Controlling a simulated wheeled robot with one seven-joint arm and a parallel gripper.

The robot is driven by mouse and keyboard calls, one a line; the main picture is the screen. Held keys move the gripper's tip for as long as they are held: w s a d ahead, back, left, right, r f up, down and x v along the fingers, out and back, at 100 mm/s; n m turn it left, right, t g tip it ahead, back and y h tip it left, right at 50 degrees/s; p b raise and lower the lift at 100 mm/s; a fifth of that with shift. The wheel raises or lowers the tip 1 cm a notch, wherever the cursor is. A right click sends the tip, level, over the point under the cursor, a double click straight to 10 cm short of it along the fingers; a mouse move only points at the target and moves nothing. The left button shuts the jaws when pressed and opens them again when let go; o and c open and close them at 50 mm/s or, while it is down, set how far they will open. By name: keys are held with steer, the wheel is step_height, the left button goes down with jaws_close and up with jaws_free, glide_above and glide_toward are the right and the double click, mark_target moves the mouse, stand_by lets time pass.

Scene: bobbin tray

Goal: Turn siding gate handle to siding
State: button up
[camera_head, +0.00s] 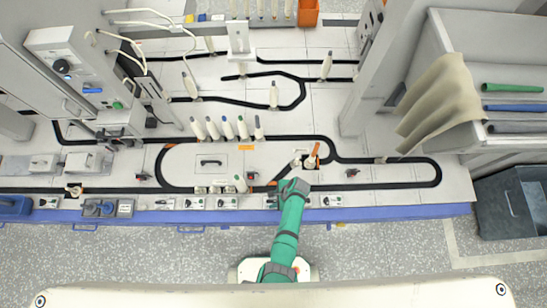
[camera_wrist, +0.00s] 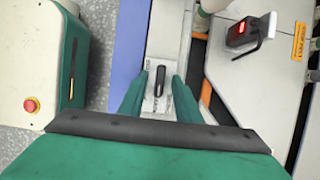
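In the wrist view, a black lever handle (camera_wrist: 160,80) stands on a narrow white plate (camera_wrist: 164,45) beside the blue table edge. I cannot read a label on it, so I cannot confirm that it is the siding gate handle. The green fingers of my gripper (camera_wrist: 158,85) lie on either side of it, with gaps visible between handle and fingers. In the head view, my gripper (camera_head: 293,187) is over the table's front strip, and its own body hides the handle and fingertips.
A black fixture with a red top (camera_wrist: 247,30) and an orange label (camera_wrist: 300,42) are to the right in the wrist view. A pale bobbin (camera_head: 240,183) stands left of my gripper; an orange-tipped one (camera_head: 312,158) stands behind it. Black track (camera_head: 390,186) runs across the table.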

steer(key=shift+w, duration=0.1)
steer(key=c, duration=0.5)
steer(key=shift+d, duration=0.1)
jaws_close()
steer(key=shift+d, duration=0.1)
steer(key=shift+a+n, duration=0.3)
steer(key=n+g, duration=0.2)
steer(key=n, duration=0.2)
steer(key=shift+w+a, duration=0.1)
steer(key=n, duration=0.2)
steer(key=n+g+h, duration=0.1)
steer(key=shift+w+n, duration=0.2)
steer(key=shift+n, duration=0.2)
steer(key=shift+w+a+n+g+h, duration=0.1)
steer(key=shift+n+g+h, duration=0.15)
steer(key=shift+n, duration=0.65)
steer(key=shift+a+n+g+h, duration=0.1)
steer(key=shift+n+g+h, duration=0.15)
steer(key=shift+n, duration=0.65)
